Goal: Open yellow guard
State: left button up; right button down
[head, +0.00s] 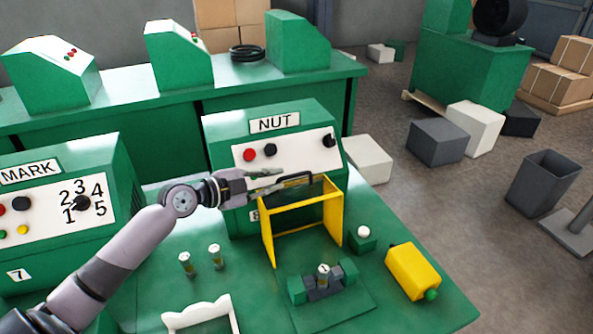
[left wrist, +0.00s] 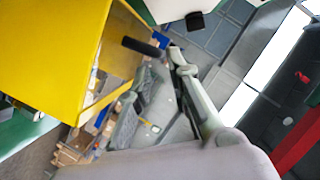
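The yellow guard (head: 333,212) is a box-like frame standing in front of the NUT machine (head: 222,150), behind a small crimping fixture (head: 322,282). A dark handle (head: 297,178) sits at its top edge. My left gripper (head: 281,179) reaches in from the left at the handle's left end, fingers apart. In the left wrist view the guard's yellow panel (left wrist: 50,50) fills the upper left. The dark handle (left wrist: 143,47) lies just beyond the fingertips of my left gripper (left wrist: 160,70), which are apart; contact is not clear. My right gripper is not in view.
The MARK machine (head: 50,200) stands at left. Two small posts (head: 215,255) and a white bracket (head: 198,313) are on the bench near my arm. A white-topped button (head: 363,232) and a yellow box (head: 412,270) are right of the guard. Floor beyond is partly clear.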

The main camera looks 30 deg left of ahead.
aim_at(291, 177)
pick_arm(q)
jog(key=p+x, duration=0.2)
jog(key=x, duration=0.5)
jog(key=shift+w+d+f, duration=0.1)
jog(key=shift+w+d, duration=0.05)
jog(key=shift+w, duration=0.15)
jog(key=shift+c, duration=0.5)
grip_shut()
